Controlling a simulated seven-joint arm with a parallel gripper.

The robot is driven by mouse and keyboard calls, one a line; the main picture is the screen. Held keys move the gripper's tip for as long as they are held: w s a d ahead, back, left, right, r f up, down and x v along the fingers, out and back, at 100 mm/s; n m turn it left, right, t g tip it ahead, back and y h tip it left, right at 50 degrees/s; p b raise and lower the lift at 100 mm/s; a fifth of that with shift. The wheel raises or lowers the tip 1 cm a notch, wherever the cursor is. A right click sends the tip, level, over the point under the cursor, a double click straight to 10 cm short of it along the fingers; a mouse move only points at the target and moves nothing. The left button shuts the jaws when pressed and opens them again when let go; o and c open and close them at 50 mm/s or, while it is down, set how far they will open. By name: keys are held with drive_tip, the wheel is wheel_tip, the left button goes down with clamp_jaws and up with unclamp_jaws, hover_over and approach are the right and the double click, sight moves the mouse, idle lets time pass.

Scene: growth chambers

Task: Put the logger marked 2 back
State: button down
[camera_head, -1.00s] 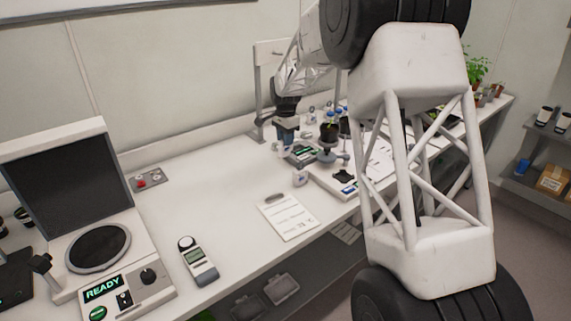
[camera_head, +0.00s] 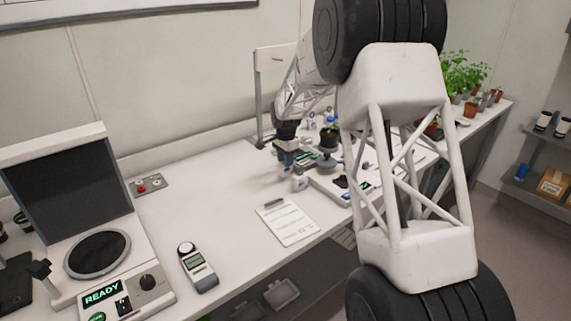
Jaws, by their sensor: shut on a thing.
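I cannot make out a mark 2 on either. The place where the logger belongs cannot be told from this view.
A clipboard (camera_head: 287,222) and a handheld meter (camera_head: 198,268) lie on the bench (camera_head: 215,205).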

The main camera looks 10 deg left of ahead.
drive_tip(key=shift+f, duration=0.85)
drive_tip(key=shift+f, duration=0.1)
drive_tip(key=c, duration=0.9)
unclamp_jaws()
drive_tip(key=shift+o, duration=0.2)
wheel_tip(320, 180, up, 12)
drive_tip(key=shift+r, duration=0.1)
